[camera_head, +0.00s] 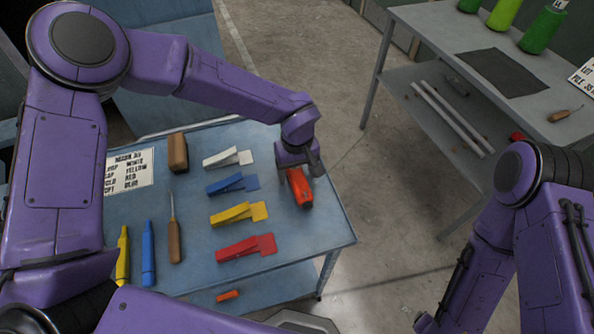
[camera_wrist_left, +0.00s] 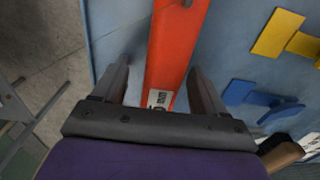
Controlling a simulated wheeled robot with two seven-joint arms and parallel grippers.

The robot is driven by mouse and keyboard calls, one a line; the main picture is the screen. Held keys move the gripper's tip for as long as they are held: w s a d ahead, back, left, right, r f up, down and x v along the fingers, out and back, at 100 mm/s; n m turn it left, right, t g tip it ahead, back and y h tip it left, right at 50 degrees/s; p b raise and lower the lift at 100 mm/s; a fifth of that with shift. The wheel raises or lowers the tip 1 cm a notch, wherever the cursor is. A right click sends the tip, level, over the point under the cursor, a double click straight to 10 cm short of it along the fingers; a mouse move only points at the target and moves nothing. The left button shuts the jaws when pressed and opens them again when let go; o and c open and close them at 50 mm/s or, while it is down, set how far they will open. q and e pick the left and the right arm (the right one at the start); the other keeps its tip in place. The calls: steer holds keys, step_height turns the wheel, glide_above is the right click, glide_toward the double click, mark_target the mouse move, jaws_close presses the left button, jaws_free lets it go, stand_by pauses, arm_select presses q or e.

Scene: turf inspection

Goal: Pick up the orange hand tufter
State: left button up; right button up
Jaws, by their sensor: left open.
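The orange hand tufter (camera_head: 299,188) lies near the right edge of the blue table (camera_head: 318,238). My left gripper (camera_head: 301,170) is over its far end in the head view, hiding that part. In the left wrist view the orange tufter (camera_wrist_left: 172,60) runs between the two open fingers of my left gripper (camera_wrist_left: 162,85), with a gap on each side. A small white label shows on it near the gripper's palm. Whether the fingers reach down beside it is hard to tell. My right arm shows at the right of the head view, but its fingers cannot be made out.
White (camera_head: 228,158), blue (camera_head: 232,183), yellow (camera_head: 239,213) and red clips (camera_head: 246,248) lie left of the tufter. An awl (camera_head: 174,235), a brown block (camera_head: 178,153) and two markers lie further left. A grey bench (camera_head: 440,20) stands at the right, across open floor.

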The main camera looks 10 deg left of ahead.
arm_select(q)
steer(key=shift+f, duration=0.15)
steer(key=shift+s, duration=0.35)
steer(key=shift+c, duration=0.3)
steer(key=shift+w, duration=0.1)
jaws_close()
steer(key=shift+r, duration=0.25)
